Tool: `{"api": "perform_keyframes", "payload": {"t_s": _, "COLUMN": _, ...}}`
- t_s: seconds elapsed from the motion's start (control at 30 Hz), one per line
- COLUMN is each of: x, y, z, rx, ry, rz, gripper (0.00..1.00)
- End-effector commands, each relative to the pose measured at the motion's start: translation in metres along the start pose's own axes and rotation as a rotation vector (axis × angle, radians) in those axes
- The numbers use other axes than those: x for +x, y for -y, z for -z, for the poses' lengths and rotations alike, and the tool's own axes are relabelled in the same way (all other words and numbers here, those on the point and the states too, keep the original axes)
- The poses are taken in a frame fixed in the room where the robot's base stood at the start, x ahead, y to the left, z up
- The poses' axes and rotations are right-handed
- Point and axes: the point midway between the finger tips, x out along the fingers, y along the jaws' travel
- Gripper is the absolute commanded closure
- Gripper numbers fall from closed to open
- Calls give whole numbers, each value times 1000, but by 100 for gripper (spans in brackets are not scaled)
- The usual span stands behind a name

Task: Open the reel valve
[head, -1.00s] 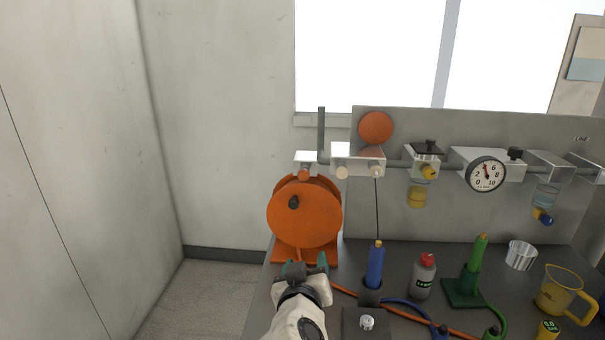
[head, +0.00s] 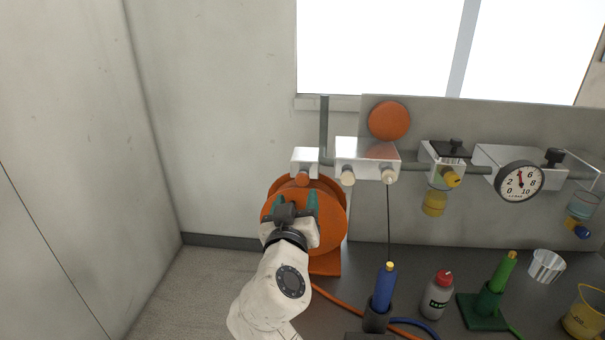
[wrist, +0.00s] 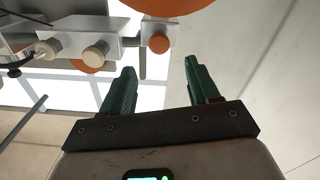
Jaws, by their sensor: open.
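The reel valve is a small silver block (head: 305,158) with a round orange knob (head: 302,179), just above the orange hose reel (head: 335,222). My gripper (head: 296,196) is open and empty in front of the reel's upper part, a little below the knob in the head view, and covers much of the reel. In the wrist view, which looks upside down, the orange knob (wrist: 158,43) lies beyond the gap between my green fingertips (wrist: 160,66), apart from them. The reel's edge (wrist: 165,5) shows at the top there.
A silver block with two pale knobs (head: 367,160) sits right of the valve, with a cord hanging to a blue tool (head: 384,288). A grey pipe (head: 324,125) rises behind. A bottle (head: 438,294), green tool (head: 504,272) and gauge (head: 519,181) are further right. The left side is clear floor.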

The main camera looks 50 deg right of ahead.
Motion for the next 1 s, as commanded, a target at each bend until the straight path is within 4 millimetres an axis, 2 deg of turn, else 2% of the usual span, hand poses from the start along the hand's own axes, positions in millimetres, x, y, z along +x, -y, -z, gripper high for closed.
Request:
{"api": "perform_keyframes", "payload": {"t_s": 0.3, "x": 57, "y": -2, "z": 3, "rx": 0, "ry": 2, "rz": -3, "gripper": 40}}
{"api": "perform_keyframes", "payload": {"t_s": 0.5, "x": 84, "y": -1, "z": 2, "rx": 0, "ry": 1, "rz": -2, "gripper": 40}}
{"api": "perform_keyframes", "payload": {"t_s": 0.7, "x": 96, "y": -1, "z": 0, "rx": 1, "ry": 1, "rz": -1, "gripper": 40}}
{"api": "perform_keyframes", "payload": {"t_s": 0.97, "x": 96, "y": 0, "z": 0, "rx": 1, "ry": 0, "rz": 0, "gripper": 40}}
{"api": "perform_keyframes", "payload": {"t_s": 1.0, "x": 96, "y": 0, "z": 0, "rx": 1, "ry": 0, "rz": 0, "gripper": 42}}
